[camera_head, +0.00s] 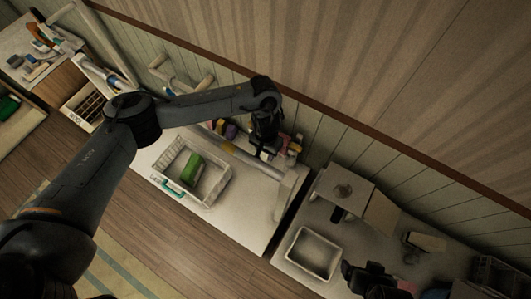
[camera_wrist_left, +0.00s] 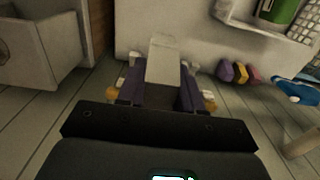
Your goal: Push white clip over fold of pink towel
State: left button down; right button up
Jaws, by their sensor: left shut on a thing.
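My left gripper (camera_head: 265,143) reaches down at the back of the white counter, near the wall. In the left wrist view its jaws (camera_wrist_left: 160,88) are shut on a pale, flat-sided piece that looks like the white clip (camera_wrist_left: 163,65). The clip sticks out beyond the fingers. In the head view the gripper hides it. I cannot make out the pink towel or its fold with certainty. A dark shape at the lower right (camera_head: 368,280) looks like my right gripper; its jaws are not clear.
A white basket (camera_head: 213,190) with a green block (camera_head: 192,169) stands on the counter left of the gripper. Small coloured pieces (camera_wrist_left: 240,72) lie right of the clip in the wrist view. A second counter with a white basin (camera_head: 313,254) is at right, past a gap.

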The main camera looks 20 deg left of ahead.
pick_arm(q)
jog(key=shift+w+a+f+b, duration=0.1)
jog(key=shift+w+a+b, duration=0.15)
jog(key=shift+w+b, duration=0.95)
jog(key=shift+w+a+r+b, duration=0.15)
jog(key=shift+w+b, duration=0.4)
jog(key=shift+w, duration=1.4)
jog(key=shift+w+a+f+b, duration=0.15)
jog(key=shift+w+a+b, duration=0.15)
jog(key=shift+w+b, duration=0.9)
jog(key=shift+w+a, duration=0.1)
jog(key=shift+w, duration=1)
jog(key=shift+r+p, duration=0.2)
jog(key=shift+p, duration=0.1)
jog(key=shift+f, duration=0.1)
jog(key=shift+f, duration=0.5)
jog(key=shift+f+b, duration=0.85)
jog(key=shift+f, duration=0.45)
